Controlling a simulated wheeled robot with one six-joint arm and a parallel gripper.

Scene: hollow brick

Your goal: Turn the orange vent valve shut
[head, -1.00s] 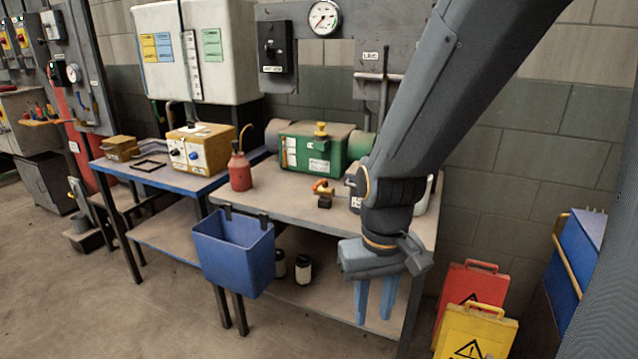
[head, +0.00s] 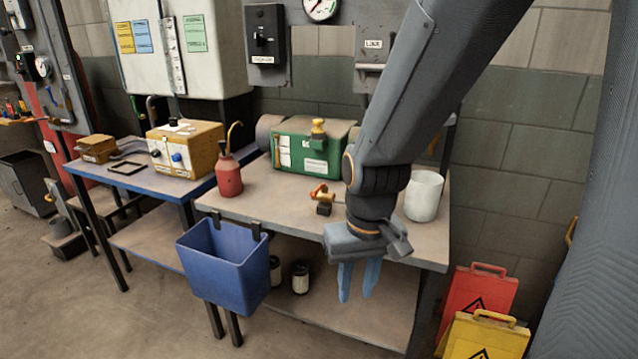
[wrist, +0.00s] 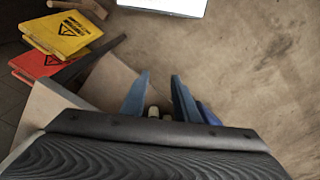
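A small valve with an orange-red handle (head: 320,190) and a dark body stands on the bench top, left of my arm. My gripper (head: 357,285) points down in front of the bench's front edge, right of and nearer than the valve. Its two blue fingers are apart with nothing between them. The wrist view also shows the open gripper (wrist: 160,88); the valve does not show there.
A red bottle (head: 229,177) and a white canister (head: 424,195) stand on the bench (head: 270,205). A blue bin (head: 222,270) hangs at its front. Red (head: 476,292) and yellow (head: 486,335) warning signs stand at the right. The floor at front left is clear.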

